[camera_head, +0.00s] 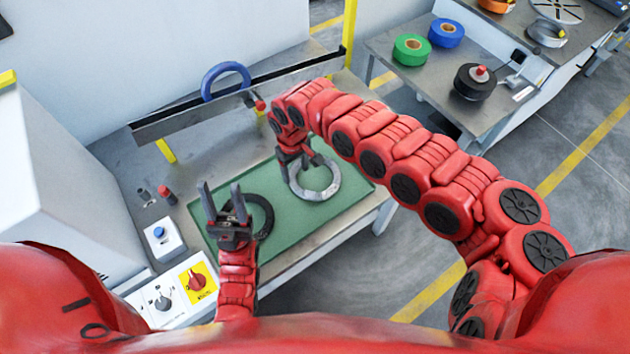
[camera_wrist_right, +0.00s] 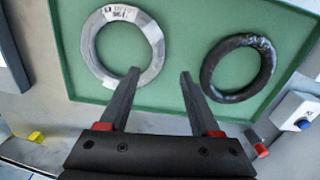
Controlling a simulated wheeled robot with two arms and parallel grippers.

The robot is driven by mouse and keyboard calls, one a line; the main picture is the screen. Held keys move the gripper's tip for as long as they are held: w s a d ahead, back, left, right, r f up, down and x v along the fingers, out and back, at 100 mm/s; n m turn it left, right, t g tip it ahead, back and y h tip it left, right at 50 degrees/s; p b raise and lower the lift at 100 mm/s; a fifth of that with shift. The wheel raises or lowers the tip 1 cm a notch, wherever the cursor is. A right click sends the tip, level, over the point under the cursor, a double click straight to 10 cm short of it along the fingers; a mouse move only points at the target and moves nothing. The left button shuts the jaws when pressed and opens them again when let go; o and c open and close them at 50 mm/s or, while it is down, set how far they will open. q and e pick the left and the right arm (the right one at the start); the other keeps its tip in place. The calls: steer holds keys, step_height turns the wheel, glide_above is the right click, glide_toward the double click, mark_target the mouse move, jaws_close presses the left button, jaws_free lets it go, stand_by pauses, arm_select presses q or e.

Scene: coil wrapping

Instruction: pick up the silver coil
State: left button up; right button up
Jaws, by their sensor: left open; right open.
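The silver coil (camera_head: 319,195) lies flat on the green mat (camera_head: 292,226), towards the mat's far right part in the head view. In the right wrist view the silver coil (camera_wrist_right: 90,50) is at the upper left with a printed label. My right gripper (camera_head: 303,160) is over the coil's far side; in its wrist view it is open (camera_wrist_right: 160,74) and empty, with the left fingertip appearing close to the coil's rim. Whether it touches cannot be told. My left gripper (camera_head: 223,196) is open and empty, raised in front of the black coil.
The black coil (camera_head: 267,215) lies on the mat left of the silver one. A blue coil (camera_head: 207,83) hangs at the rail (camera_head: 185,118) behind. A control box with a red knob (camera_head: 197,281) stands at the front left. A side table (camera_head: 418,75) holds green, blue and black rolls.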

steer(key=p, duration=0.2)
glide_above(298, 188)
steer(key=f, duration=0.4)
steer(key=shift+s+a+f, duration=0.15)
steer(key=shift+s+f, duration=0.1)
steer(key=shift+f, duration=0.5)
step_height(298, 188, down, 3)
steer(key=shift+w+f+p, duration=0.1)
steer(key=shift+w+p, duration=0.05)
steer(key=shift+p, duration=0.2)
steer(key=shift+w+f, duration=0.1)
steer(key=shift+f, duration=0.5)
jaws_close()
